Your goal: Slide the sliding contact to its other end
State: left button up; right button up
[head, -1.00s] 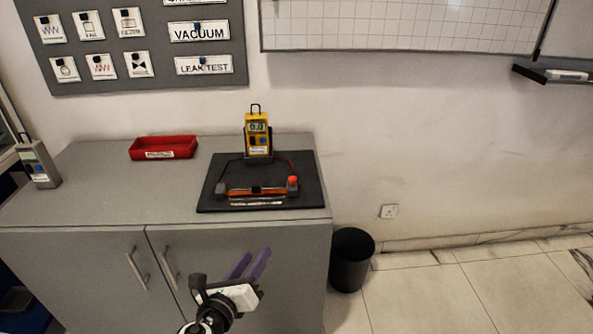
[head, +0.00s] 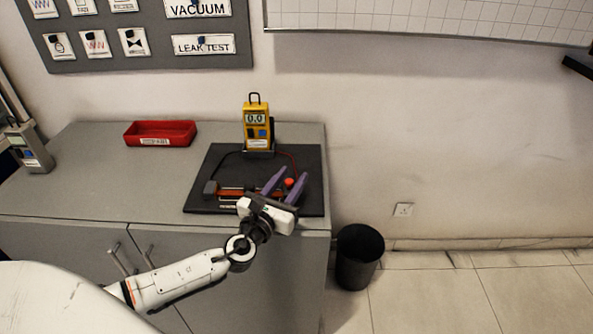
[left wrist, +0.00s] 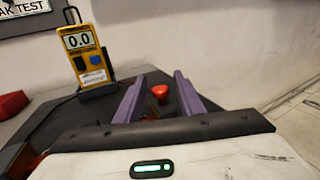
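The slide rig with an orange-red bar (head: 232,190) lies on a black mat (head: 228,158) on the grey cabinet. A red knob (head: 289,183) is at its right end. My left gripper (head: 287,177) is over the right part of the rig, its purple fingers apart and empty. In the left wrist view the red knob (left wrist: 160,92) shows between the open fingers (left wrist: 155,95), beyond them. The sliding contact cannot be made out; my gripper covers part of the bar. A yellow meter (head: 256,125) reading 0.0 stands behind the rig. My right gripper is not in view.
A red tray (head: 160,133) sits at the back left of the cabinet top (head: 90,180). A grey device (head: 33,150) stands at the far left. A black bin (head: 359,257) is on the floor right of the cabinet.

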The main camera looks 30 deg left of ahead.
aim_at(296, 172)
pick_arm(q)
jog(key=shift+w+a, duration=0.2)
jog(key=shift+w, duration=1.4)
grip_shut()
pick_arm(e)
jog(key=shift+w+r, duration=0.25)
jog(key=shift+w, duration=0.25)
